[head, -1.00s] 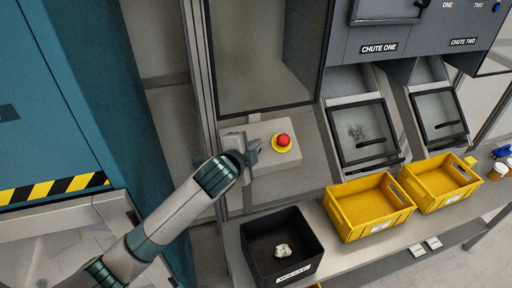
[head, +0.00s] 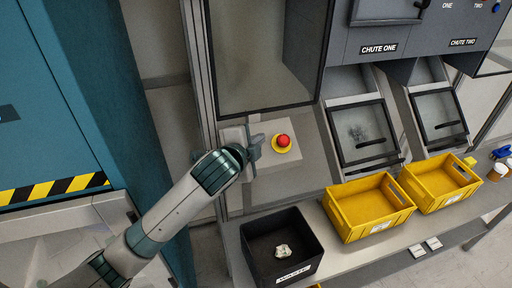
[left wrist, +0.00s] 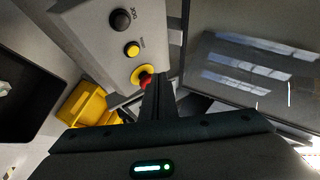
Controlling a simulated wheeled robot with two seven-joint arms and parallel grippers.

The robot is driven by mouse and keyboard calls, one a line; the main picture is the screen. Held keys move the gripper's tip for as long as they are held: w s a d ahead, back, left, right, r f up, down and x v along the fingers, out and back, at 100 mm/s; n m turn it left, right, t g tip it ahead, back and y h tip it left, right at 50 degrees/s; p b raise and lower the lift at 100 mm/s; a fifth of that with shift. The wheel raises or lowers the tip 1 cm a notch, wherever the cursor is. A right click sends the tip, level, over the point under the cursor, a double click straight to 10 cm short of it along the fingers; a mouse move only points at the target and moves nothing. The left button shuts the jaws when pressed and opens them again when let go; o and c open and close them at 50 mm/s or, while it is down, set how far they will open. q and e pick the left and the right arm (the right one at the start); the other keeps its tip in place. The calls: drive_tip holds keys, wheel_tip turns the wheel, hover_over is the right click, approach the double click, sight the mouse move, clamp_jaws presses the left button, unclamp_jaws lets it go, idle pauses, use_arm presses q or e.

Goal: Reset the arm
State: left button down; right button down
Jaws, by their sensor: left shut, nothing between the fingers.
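My left gripper (head: 254,150) is shut and empty. In the head view it is just left of the red emergency button (head: 283,141), which sits on a yellow ring on a grey control box. In the left wrist view the shut fingers (left wrist: 157,92) reach up beside the red button (left wrist: 146,82) and partly cover it; I cannot tell whether they touch. The control box (left wrist: 88,27) also carries a black button (left wrist: 121,19) and a yellow button (left wrist: 132,50). My right gripper does not show.
A black waste bin (head: 250,236) with a crumpled pale item stands below the box. Two yellow crates (head: 346,225) sit on the shelf under chute one (head: 362,130) and chute two (head: 437,115). A teal cabinet (head: 100,100) with a hazard stripe stands left. A glass panel is above the box.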

use_arm(q)
drive_tip(key=shift+f, duration=0.1)
drive_tip(key=s+a+f+n+g+y, duration=0.1)
drive_tip(key=s+a+f+n+g, duration=0.1)
drive_tip(key=s+a+f+n, duration=0.45)
drive_tip(key=s+a+f+n+g+y, duration=0.15)
drive_tip(key=s+a+f, duration=0.25)
drive_tip(key=s+f, duration=0.7)
drive_tip(key=s+a+f+n+g+y, duration=0.1)
drive_tip(key=s+a+f+n+g, duration=0.2)
drive_tip(key=s+a+f+n, duration=0.5)
drive_tip(key=s+a+f+g+y, duration=0.1)
drive_tip(key=s+a+f+g, duration=0.15)
drive_tip(key=s, duration=1.25)
wheel_tip(320, 180, down, 35)
drive_tip(key=s+g+b, duration=0.1)
drive_tip(key=s+b, duration=0.1)
drive_tip(key=b, duration=0.6)
drive_tip(key=s+a+f+b, duration=0.2)
drive_tip(key=s+f+b, duration=0.2)
drive_tip(key=s+f, duration=0.5)
drive_tip(key=s+a+f+g+b, duration=0.1)
drive_tip(key=s+a+f+b, duration=0.1)
drive_tip(key=s+f, duration=0.7)
wheel_tip(320, 180, down, 8)
drive_tip(key=shift+f+g+b, duration=0.1)
drive_tip(key=shift+g+b, duration=0.2)
drive_tip(key=shift+b, duration=0.55)
